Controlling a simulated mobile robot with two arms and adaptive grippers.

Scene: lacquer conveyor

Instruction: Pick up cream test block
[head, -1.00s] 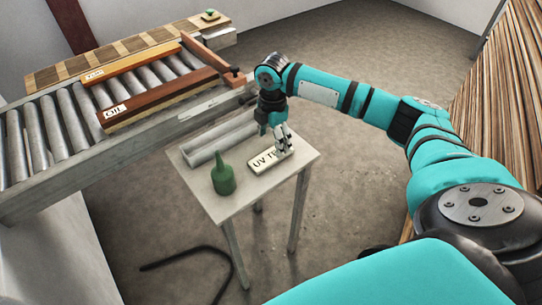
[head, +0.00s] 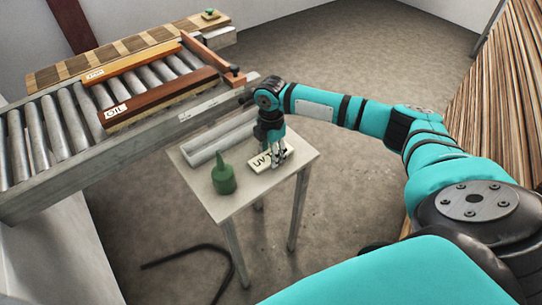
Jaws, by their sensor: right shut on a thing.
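The cream test block (head: 259,164), with black lettering starting "UV", lies on the small pale side table (head: 228,204). My right gripper (head: 278,161) points down over the block's right part and is shut on it. The gripper's fingers hide the rest of the lettering. The block still appears to rest on the tabletop; I cannot tell any gap beneath it. My left gripper is not in view.
A green spouted bottle (head: 223,178) stands on the table left of the block. The roller conveyor (head: 40,135) carries a dark board labelled OIL (head: 165,96) and an orange-brown board (head: 130,66).

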